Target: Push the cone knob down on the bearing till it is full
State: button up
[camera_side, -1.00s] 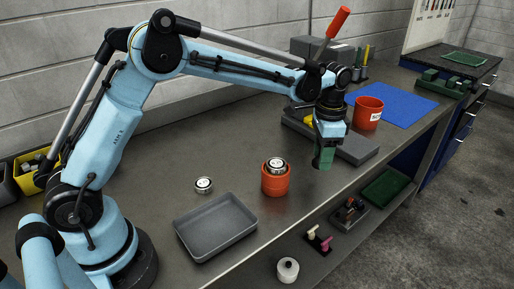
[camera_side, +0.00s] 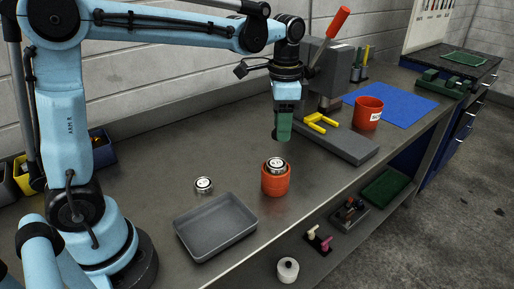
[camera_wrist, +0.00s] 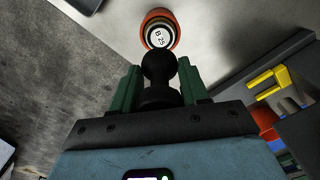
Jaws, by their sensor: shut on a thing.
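An orange cup (camera_side: 275,185) stands on the bench, with a metal bearing (camera_side: 276,165) seated in its top. In the wrist view the bearing (camera_wrist: 159,38) has a white face marked "B 25", inside the orange rim (camera_wrist: 160,13). My gripper (camera_side: 282,135) hangs above and slightly behind the cup in the side view. In the wrist view its green fingers (camera_wrist: 160,88) are shut on the black cone knob (camera_wrist: 158,68). The knob overlaps the bearing's lower edge in that view, but the side view shows a gap between gripper and bearing.
A second bearing (camera_side: 204,185) lies on the bench, behind a grey tray (camera_side: 215,228). A press with a red lever (camera_side: 338,22), grey base (camera_side: 350,145) and yellow fork (camera_side: 320,123) stands to the right. A red bucket (camera_side: 368,112) and blue mat (camera_side: 405,103) lie beyond.

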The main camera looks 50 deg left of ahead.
aim_at(277, 163)
jog(key=shift+s+a+f, duration=0.1)
jog(key=shift+s+a, duration=0.1)
jog(key=shift+a, duration=0.1)
jog(key=shift+f, duration=3.6)
jog(key=shift+f, duration=0.75)
jog(key=shift+r, duration=4.55)
jog(key=shift+f, duration=3.8)
